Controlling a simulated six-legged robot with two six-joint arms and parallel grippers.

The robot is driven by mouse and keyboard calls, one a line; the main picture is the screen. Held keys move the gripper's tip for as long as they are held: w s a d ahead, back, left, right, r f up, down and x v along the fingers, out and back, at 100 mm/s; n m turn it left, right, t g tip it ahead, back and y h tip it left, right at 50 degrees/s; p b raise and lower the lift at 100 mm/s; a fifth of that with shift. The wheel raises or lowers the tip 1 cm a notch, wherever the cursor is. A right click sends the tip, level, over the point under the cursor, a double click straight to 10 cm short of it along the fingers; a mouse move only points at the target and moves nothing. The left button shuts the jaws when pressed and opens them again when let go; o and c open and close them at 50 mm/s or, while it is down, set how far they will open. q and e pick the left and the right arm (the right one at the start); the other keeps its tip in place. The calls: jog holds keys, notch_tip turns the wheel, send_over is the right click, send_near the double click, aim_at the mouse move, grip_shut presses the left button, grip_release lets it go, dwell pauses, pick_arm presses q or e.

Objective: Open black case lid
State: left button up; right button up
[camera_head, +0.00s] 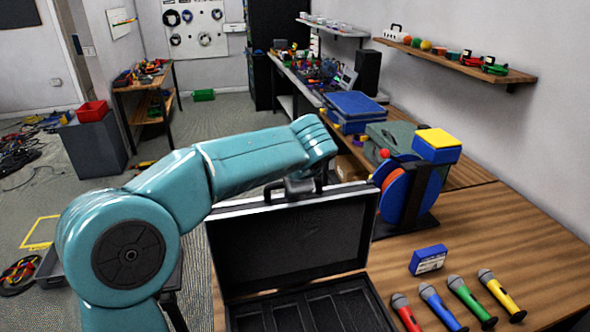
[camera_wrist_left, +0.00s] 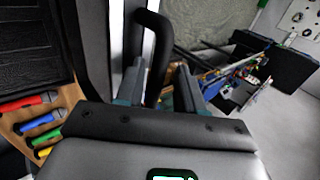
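The black case (camera_head: 305,310) stands on the wooden table, with its lid (camera_head: 290,243) raised about upright and its empty, ribbed inside showing. My left arm reaches across from the left to the lid's top edge. My left gripper (camera_head: 292,188) is at the handle there, mostly hidden by the arm's end. In the left wrist view, the black handle (camera_wrist_left: 158,60) passes between the two fingers of my left gripper (camera_wrist_left: 160,80). Whether both fingers press on it is not clear. My right gripper is in neither view.
Red, blue, green and yellow microphones (camera_head: 463,297) lie right of the case. A small blue box (camera_head: 428,260) and an orange-and-blue cable reel (camera_head: 397,195) stand near the lid's right side.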

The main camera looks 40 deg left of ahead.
pick_arm(q)
jog(key=v, duration=1.5)
jog(key=shift+r, duration=0.1)
jog(key=shift+s, duration=0.1)
